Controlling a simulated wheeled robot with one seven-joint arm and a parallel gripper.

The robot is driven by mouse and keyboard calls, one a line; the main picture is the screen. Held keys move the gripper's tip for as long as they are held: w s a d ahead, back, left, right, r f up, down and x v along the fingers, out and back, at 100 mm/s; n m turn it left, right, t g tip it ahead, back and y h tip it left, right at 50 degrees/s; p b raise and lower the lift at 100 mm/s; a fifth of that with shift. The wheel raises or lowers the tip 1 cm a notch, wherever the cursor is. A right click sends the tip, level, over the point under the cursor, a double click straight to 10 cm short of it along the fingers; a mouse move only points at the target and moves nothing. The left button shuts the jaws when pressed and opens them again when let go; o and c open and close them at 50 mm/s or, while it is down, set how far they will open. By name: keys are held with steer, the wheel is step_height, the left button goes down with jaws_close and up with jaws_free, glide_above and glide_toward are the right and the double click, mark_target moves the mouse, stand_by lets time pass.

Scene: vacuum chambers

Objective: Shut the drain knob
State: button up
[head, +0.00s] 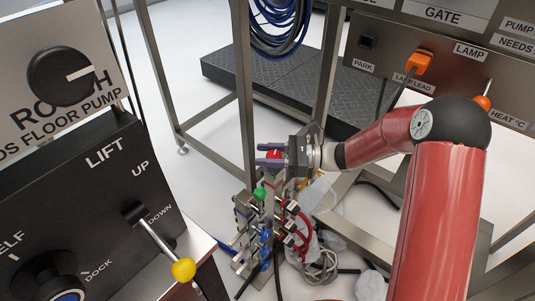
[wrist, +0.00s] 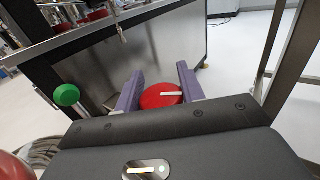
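A round red knob (wrist: 162,97) with a white pointer line lies between the two purple fingers of my gripper (wrist: 160,72). It fills nearly all of the gap, and I cannot tell whether the fingers press on it. No label shows on it, so I cannot confirm that it is the drain knob. In the head view my gripper (head: 270,154) points left over the valve cluster, with the red knob (head: 273,155) between its fingers. The pointer runs roughly crosswise between the fingers in the wrist view.
A green knob (head: 259,194) stands just below the gripper; it also shows in the wrist view (wrist: 66,95). Valves with red and blue hoses (head: 293,225) crowd below. A lift panel (head: 85,200) is at left, a metal frame (head: 243,90) behind. Cables lie on the floor.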

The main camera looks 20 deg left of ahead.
steer(key=shift+c, duration=1.4)
steer(key=m+t, duration=0.2)
steer(key=t, duration=0.1)
steer(key=shift+w+y, duration=0.1)
steer(key=shift+y, duration=0.2)
steer(key=shift+w+m+t, duration=0.15)
steer(key=shift+m+t, duration=0.55)
steer(key=shift+t, duration=0.45)
steer(key=shift+w+m+t, duration=0.1)
steer(key=shift+m+t, duration=0.6)
steer(key=shift+t, duration=0.45)
steer(key=o, duration=1)
